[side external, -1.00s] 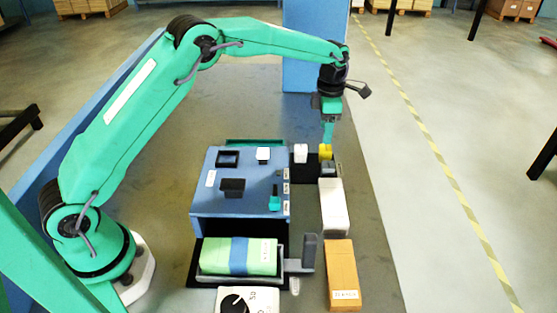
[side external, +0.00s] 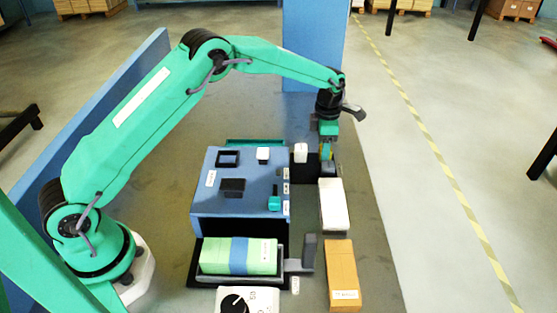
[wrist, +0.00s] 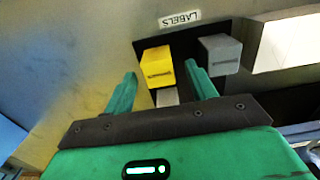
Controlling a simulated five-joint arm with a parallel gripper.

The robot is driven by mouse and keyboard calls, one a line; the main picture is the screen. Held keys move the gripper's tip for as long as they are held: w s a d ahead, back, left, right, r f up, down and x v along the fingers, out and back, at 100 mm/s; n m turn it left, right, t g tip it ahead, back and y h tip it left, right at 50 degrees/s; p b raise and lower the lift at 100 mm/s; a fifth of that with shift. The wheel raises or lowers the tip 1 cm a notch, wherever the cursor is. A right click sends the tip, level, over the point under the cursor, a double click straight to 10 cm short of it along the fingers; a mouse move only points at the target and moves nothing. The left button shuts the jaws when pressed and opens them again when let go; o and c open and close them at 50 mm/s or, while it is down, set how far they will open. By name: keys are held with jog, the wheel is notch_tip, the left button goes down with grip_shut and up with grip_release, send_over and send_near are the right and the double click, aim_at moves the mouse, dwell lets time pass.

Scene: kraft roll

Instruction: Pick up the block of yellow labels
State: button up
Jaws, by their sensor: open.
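The yellow label block (wrist: 157,67) stands in a dark holder (wrist: 185,42) below a "LABELS" tag in the wrist view. My gripper (wrist: 160,74) is open, with one finger to the left of the yellow block and the other between it and a grey block (wrist: 220,53). I cannot tell whether either finger touches it. A white block (wrist: 167,97) shows partly between the fingers, nearer my gripper. In the side view my gripper (side external: 327,152) is down at the holder and hides most of the yellow block. The white block (side external: 300,153) stands to its left.
A blue machine (side external: 210,205) with controls on top stands left of the holder. A green bundle (side external: 238,256) lies in front of it. A white box (side external: 333,205) and a brown box (side external: 342,273) lie in front of the holder. The floor mat is clear behind.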

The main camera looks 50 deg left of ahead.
jog(key=shift+f, duration=0.5)
jog(key=shift+c, duration=0.5)
jog(key=c, duration=1)
